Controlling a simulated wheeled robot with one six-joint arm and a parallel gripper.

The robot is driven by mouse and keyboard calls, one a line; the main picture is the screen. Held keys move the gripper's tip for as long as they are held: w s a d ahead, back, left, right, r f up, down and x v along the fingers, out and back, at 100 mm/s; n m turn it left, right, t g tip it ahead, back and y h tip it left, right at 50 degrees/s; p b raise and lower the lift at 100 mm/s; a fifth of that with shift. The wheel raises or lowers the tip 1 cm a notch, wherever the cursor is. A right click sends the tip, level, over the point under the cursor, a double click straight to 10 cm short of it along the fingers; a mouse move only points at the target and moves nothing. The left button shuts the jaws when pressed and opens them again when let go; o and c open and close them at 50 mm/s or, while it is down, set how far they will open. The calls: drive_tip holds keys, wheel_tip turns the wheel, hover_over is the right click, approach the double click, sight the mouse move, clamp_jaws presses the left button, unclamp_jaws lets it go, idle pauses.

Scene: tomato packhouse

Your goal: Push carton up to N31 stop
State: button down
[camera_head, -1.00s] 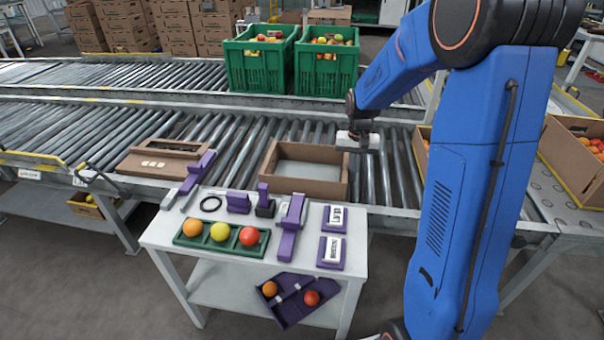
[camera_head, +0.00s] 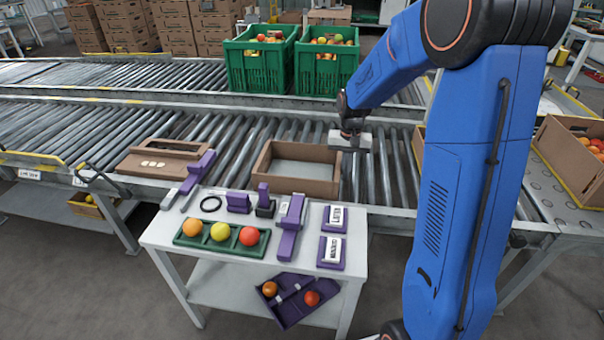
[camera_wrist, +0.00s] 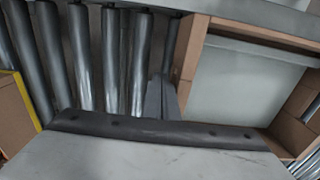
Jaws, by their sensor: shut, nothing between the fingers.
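The open brown carton (camera_head: 295,183) sits on the rollers behind the white table, with a pale grey interior. In the wrist view the carton (camera_wrist: 189,48) fills the right side. My gripper (camera_head: 350,143) is at the carton's right side in the head view. In the wrist view my shut fingers (camera_wrist: 161,98) point down close against that carton wall, with nothing between them; contact there is hard to confirm. No label reading N31 is legible, so I cannot tell which part is the stop.
A white table (camera_head: 190,262) with purple fixtures and a green fruit tray (camera_head: 204,243) stands in front. Green crates (camera_head: 262,72) stand behind. Another carton is at right.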

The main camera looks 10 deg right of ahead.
drive_tip(key=shift+w+a, duration=0.85)
drive_tip(key=shift+a, duration=0.95)
drive_tip(key=shift+w+a, duration=0.85)
drive_tip(key=shift+a, duration=1)
drive_tip(key=shift+w+a, duration=0.85)
drive_tip(key=shift+a, duration=0.95)
drive_tip(key=shift+w+a, duration=0.1)
drive_tip(key=shift+a, duration=0.1)
drive_tip(key=shift+w+a, duration=0.3)
drive_tip(key=shift+a, duration=0.35)
drive_tip(key=shift+w+a, duration=0.3)
drive_tip(key=shift+a, duration=0.3)
drive_tip(key=shift+s+d, duration=0.6)
drive_tip(key=shift+d, duration=0.7)
drive_tip(key=shift+s+d, duration=0.6)
drive_tip(key=shift+d, duration=0.65)
drive_tip(key=shift+s+d, duration=0.6)
drive_tip(key=shift+d, duration=0.7)
drive_tip(key=shift+r, duration=0.1)
wheel_tip(320, 180, up, 17)
drive_tip(key=shift+s+r, duration=0.1)
drive_tip(key=shift+r, duration=0.05)
